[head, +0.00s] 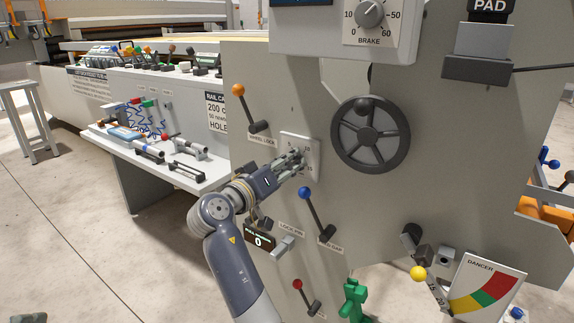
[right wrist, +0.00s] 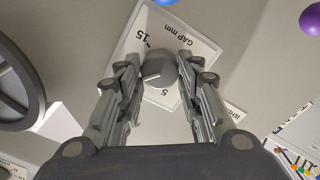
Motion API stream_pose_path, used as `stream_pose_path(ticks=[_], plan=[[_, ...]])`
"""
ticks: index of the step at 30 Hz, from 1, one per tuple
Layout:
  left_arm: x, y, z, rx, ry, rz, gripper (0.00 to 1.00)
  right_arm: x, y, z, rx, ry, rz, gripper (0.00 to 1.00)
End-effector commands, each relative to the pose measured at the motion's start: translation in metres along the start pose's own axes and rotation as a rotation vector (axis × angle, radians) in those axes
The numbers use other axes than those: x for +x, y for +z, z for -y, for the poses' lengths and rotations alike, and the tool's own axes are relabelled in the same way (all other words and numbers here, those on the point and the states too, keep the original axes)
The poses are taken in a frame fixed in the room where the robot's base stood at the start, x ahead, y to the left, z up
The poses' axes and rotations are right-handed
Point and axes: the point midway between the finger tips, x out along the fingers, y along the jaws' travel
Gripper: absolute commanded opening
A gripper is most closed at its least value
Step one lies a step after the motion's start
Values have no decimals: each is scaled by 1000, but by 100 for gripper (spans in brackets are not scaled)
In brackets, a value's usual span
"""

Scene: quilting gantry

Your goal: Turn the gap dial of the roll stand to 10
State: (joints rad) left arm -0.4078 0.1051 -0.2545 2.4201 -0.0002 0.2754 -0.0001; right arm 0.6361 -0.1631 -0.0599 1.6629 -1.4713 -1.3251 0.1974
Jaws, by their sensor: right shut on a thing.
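The gap dial is a dark grey round knob (right wrist: 158,68) on a white plate marked "GAP mm" (right wrist: 200,48), with 15 and 5 readable in the right wrist view. A pale pointer line on the knob runs toward the left of that view; I cannot read its exact value. In the head view the plate (head: 288,139) sits on the grey roll stand panel, and my fingers mostly hide the knob. My right gripper (head: 297,160) is shut on the knob, one finger on each side; it also fills the right wrist view (right wrist: 156,78). My left gripper is out of view.
A dark handwheel (head: 370,150) is close right of the dial. An orange-knobbed lever (head: 246,108) is up left, a blue-knobbed lever (head: 313,208) just below. A counter display (head: 259,239) reading 0 is under my forearm. A brake dial (head: 370,14) is above.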

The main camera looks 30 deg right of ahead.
Motion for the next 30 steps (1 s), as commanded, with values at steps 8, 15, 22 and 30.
stream_pose_path(ticks=[8, 15, 22, 30], plan=[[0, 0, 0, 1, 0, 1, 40, 0, 2, 1, -2, -1, 4, 54], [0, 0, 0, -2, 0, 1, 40, 0, -3, -2, 0, 0, 2, 54], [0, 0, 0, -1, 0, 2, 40, 0, -36, -25, 5, 0, 1, 54], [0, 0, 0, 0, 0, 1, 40, 0, -72, -51, 2, 0, 3, 54]])
